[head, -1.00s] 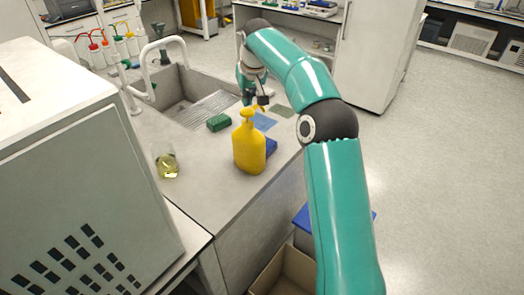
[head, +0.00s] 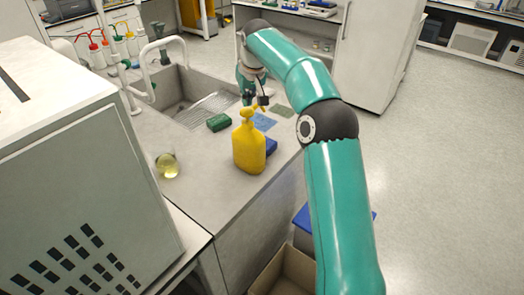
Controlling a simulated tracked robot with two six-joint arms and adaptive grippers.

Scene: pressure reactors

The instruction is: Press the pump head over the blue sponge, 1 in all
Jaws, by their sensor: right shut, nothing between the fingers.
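A yellow pump bottle (head: 249,150) stands upright on the grey counter, in front of the sink. Its yellow pump head (head: 248,113) is on top, with the spout pointing right and away. The blue sponge (head: 271,146) lies just behind and to the right of the bottle, partly hidden by it. My right gripper (head: 254,101) is shut and empty, right at the pump head from behind and above; I cannot tell whether it touches it. My left gripper is not in view.
A green sponge (head: 219,122), a blue cloth (head: 264,121) and a grey-green cloth (head: 283,111) lie near the bottle. A beaker of yellow liquid (head: 167,166) stands to the left. The sink (head: 188,98) is behind. The counter's right edge is close.

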